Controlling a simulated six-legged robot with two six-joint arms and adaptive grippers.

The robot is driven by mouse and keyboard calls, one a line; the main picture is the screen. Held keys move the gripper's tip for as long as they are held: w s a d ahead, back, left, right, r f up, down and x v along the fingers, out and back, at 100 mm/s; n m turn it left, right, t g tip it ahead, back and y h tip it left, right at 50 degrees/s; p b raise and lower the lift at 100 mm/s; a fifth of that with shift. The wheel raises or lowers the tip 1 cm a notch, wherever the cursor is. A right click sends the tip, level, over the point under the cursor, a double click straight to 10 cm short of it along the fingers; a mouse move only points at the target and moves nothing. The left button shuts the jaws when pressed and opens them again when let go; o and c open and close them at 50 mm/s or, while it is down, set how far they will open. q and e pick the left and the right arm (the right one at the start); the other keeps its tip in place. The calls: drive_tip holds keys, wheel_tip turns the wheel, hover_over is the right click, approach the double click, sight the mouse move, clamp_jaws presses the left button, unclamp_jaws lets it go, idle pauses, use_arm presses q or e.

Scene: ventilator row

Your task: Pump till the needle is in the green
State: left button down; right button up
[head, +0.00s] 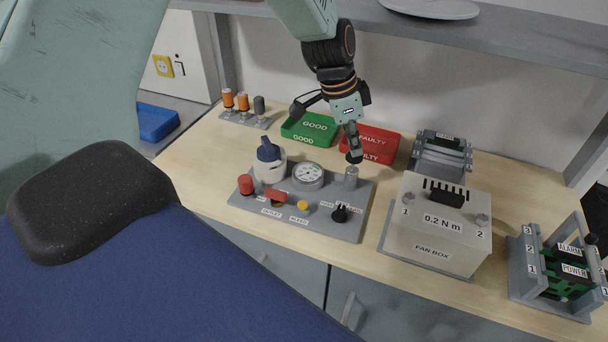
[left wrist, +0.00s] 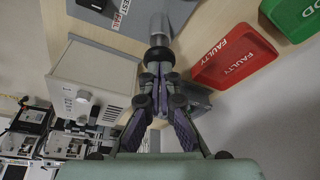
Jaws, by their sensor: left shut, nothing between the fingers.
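The grey test panel (head: 275,212) lies on the bench. It carries a round white dial gauge (head: 308,173); its needle is too small to read. At the panel's back right stands a grey upright cylinder (head: 350,180), also in the left wrist view (left wrist: 157,27), with a black knob (left wrist: 158,56) at its top. My left gripper (head: 353,148) is shut and empty, its fingertips (left wrist: 157,70) pointing down right at the knob. They seem to touch it, but I cannot tell for certain. My right gripper is not in view.
The panel also holds a blue-and-white device (head: 269,164), red parts and a black knob (head: 340,214). A green GOOD tray (head: 310,130) and red FAULTY tray (head: 380,147) lie behind. The fan box (head: 432,251) stands close at right. A shelf (head: 440,27) hangs above.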

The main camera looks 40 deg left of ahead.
use_arm(q)
drive_tip(key=shift+f, duration=0.15)
drive_tip(key=shift+f+b, duration=0.9)
drive_tip(key=shift+f, duration=0.2)
drive_tip(key=shift+r+p, duration=1.25)
drive_tip(key=shift+r, duration=0.2)
drive_tip(key=shift+f, duration=0.25)
drive_tip(key=shift+f+b, duration=1.1)
drive_tip(key=shift+f, duration=0.15)
drive_tip(key=shift+r+p, duration=1.25)
drive_tip(key=shift+r, duration=0.3)
drive_tip(key=shift+f, duration=0.15)
